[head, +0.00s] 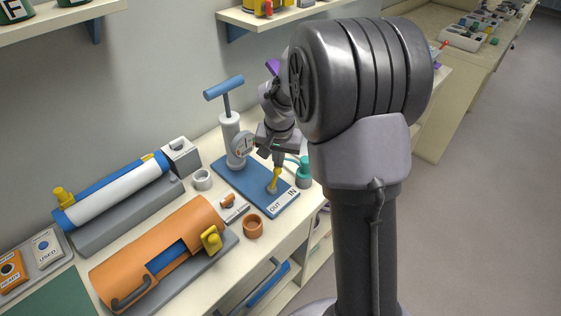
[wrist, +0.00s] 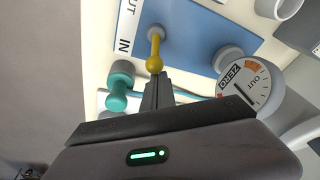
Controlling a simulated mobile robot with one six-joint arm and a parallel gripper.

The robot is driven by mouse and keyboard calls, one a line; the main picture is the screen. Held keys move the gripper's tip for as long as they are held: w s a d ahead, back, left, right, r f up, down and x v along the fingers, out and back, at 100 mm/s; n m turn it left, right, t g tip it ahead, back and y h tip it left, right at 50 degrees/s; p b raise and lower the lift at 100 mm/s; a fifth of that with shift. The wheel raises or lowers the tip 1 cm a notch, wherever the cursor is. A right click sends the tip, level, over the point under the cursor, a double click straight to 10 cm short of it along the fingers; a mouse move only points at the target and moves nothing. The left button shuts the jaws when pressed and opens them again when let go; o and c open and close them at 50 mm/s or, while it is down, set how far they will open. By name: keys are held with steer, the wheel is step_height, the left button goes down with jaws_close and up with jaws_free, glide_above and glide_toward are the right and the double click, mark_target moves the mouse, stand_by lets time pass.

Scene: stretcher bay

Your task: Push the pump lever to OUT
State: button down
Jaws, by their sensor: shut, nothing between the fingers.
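The pump lever (wrist: 155,48) is short and yellow with a rounded knob, on a blue base plate (head: 235,177). Its label strip (head: 283,203) reads OUT and IN. In the wrist view the knob lies lower than its foot, towards the IN end of the strip (wrist: 124,45). My gripper (head: 278,160) is shut and empty, just above the lever in the head view. In the wrist view its fingertips (wrist: 157,76) are right at the knob; I cannot tell whether they touch.
The pump's upright white cylinder (head: 230,130) with blue T-handle (head: 223,88) stands left of my gripper. A teal fitting (head: 304,173) with a hose is close on the right. An orange splint case (head: 150,255), an orange ring (head: 253,226) and a grey ring (head: 202,179) lie nearby.

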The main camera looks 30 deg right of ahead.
steer(key=shift+s+a+t+h+b, duration=0.2)
steer(key=shift+a+t+h+b, duration=0.1)
steer(key=shift+a+h+b, duration=0.35)
steer(key=shift+s+a+r+b, duration=0.25)
steer(key=shift+a+b, duration=0.2)
steer(key=shift+a, duration=0.2)
steer(key=shift+s+a+r+b, duration=0.1)
steer(key=shift+s+a+b, duration=0.15)
steer(key=shift+a+b, duration=0.3)
steer(key=shift+r+p, duration=0.1)
steer(key=shift+p, duration=0.2)
steer(key=shift+r+p, duration=0.55)
steer(key=shift+r, duration=0.25)
